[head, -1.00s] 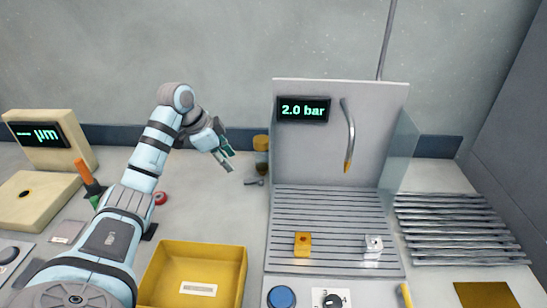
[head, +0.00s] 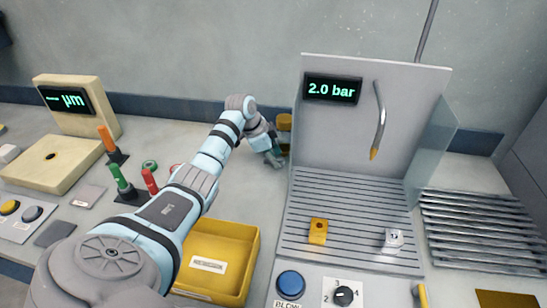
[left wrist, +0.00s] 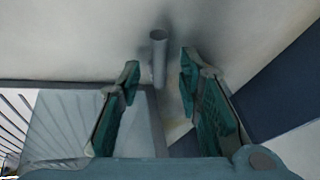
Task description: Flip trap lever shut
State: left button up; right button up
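My left gripper (head: 275,162) is low over the bench, left of the upright grey panel, beside an amber cylinder-shaped trap (head: 285,122). The gripper and arm hide part of the trap. In the left wrist view the two green-padded fingers (left wrist: 158,100) stand apart with a clear gap. A grey rod (left wrist: 158,58) with a round end shows between and beyond the fingertips. It looks like the trap lever, but I cannot be sure. I see no finger touching it. The lever cannot be made out in the head view. My right gripper is not in view.
The grey panel (head: 340,130) with a 2.0 bar display and curved spout (head: 379,120) rises right of the gripper, above a slatted rack (head: 345,205). A yellow bin (head: 255,255) stands in front. Red and green tools stand left of my arm.

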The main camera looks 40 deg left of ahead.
pick_arm(q)
jog(key=shift+s+r, duration=0.1)
jog(key=shift+c, duration=0.6)
grip_shut()
jog(key=shift+w+a+m+h+b, duration=0.25)
jog(key=shift+m+h+b, duration=0.15)
jog(key=shift+m, duration=0.4)
jog(key=m+b, duration=0.1)
jog(key=b, duration=0.1)
jog(key=shift+w+a+f+m+g+h+b, duration=0.1)
jog(key=shift+w+f+m+g+h+b, duration=0.1)
jog(key=shift+f+m+g+h+b, duration=0.15)
jog(key=shift+s+r+m, duration=0.1)
jog(key=shift+r+m, duration=0.15)
jog(key=shift+r, duration=0.1)
